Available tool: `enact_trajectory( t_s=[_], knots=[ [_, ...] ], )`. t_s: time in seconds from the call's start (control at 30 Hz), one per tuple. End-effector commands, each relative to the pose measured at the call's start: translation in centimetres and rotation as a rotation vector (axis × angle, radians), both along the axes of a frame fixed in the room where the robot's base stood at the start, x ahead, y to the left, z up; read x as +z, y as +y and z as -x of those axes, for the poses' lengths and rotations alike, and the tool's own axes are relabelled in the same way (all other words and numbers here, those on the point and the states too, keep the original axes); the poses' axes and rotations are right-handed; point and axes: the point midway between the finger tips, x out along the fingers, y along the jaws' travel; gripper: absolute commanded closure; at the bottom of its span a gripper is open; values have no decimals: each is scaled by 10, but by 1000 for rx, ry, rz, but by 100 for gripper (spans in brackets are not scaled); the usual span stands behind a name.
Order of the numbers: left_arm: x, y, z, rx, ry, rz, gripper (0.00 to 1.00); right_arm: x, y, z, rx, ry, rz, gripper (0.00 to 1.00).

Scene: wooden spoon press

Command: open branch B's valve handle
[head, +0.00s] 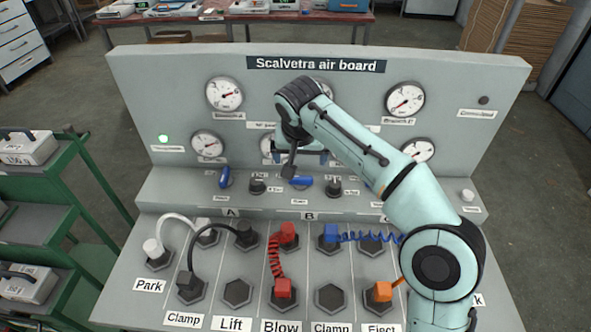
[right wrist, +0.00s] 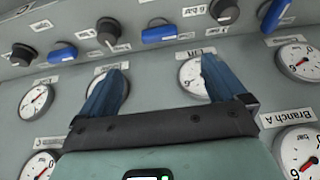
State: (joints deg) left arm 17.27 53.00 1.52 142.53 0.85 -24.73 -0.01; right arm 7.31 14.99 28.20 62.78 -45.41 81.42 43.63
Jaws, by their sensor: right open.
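Branch B's valve handle (head: 297,182) is a blue lever on the sloping ledge above the letter B, lying roughly crosswise. In the right wrist view, which is turned over, it is the middle blue handle (right wrist: 165,34). My right gripper (head: 301,158) is over the middle of the board, just above and behind this handle. My left gripper is not in view.
Branch A's blue handle (head: 225,177) points up and down the ledge. Black knobs (head: 257,186) stand between the handles. My right arm covers branch C's handle, which shows in the wrist view (right wrist: 62,53). Hoses and sockets fill the lower panel. A green cart (head: 85,170) stands left.

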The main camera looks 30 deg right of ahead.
Motion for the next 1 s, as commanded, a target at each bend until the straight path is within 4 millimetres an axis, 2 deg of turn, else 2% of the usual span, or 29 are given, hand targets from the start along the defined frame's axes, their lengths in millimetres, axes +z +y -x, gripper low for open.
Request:
enact_trajectory(
  t_s=[0.03,0.3,0.5,0.7,1.0],
  knots=[
    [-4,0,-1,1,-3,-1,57,-12,-3,-3,-1,4,0,2],
    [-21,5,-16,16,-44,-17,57,-67,-14,-22,0,6,0,2],
    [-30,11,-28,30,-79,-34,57,-96,-21,-33,1,2,0,2],
    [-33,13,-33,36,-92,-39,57,-110,-23,-38,0,2,-1,2],
    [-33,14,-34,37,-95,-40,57,-111,-24,-39,1,0,0,2]
  ],
)
